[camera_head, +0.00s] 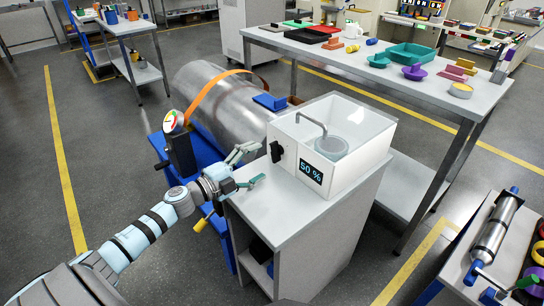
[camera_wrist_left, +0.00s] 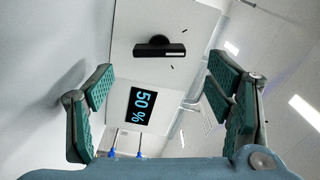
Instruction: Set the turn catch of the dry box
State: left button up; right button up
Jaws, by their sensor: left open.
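The dry box (camera_head: 345,172) is a white case with a clear top, standing on a grey cabinet. Its black turn catch (camera_head: 277,151) is on the front face, left of a display (camera_head: 311,172) reading 50 %. In the head view the catch's bar looks roughly upright. In the left wrist view the catch (camera_wrist_left: 160,48) lies across the picture, with small dark marks beside it, and the display (camera_wrist_left: 141,108) appears turned sideways. My left gripper (camera_head: 256,164) is open and empty, a short way in front of the catch; its green-padded fingers (camera_wrist_left: 163,90) are spread. My right gripper is out of view.
The cabinet top (camera_head: 290,207) has bare room in front of the box. A large metal drum (camera_head: 215,100) with an orange band and a dial gauge (camera_head: 173,122) stand behind and left of my left arm. A long table (camera_head: 425,87) with coloured parts stands behind.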

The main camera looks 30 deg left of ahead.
aim_at(272, 154)
pick_arm(q)
jog(key=x, duration=0.6)
jog(key=shift+w, duration=0.15)
jog(key=c, duration=1.2)
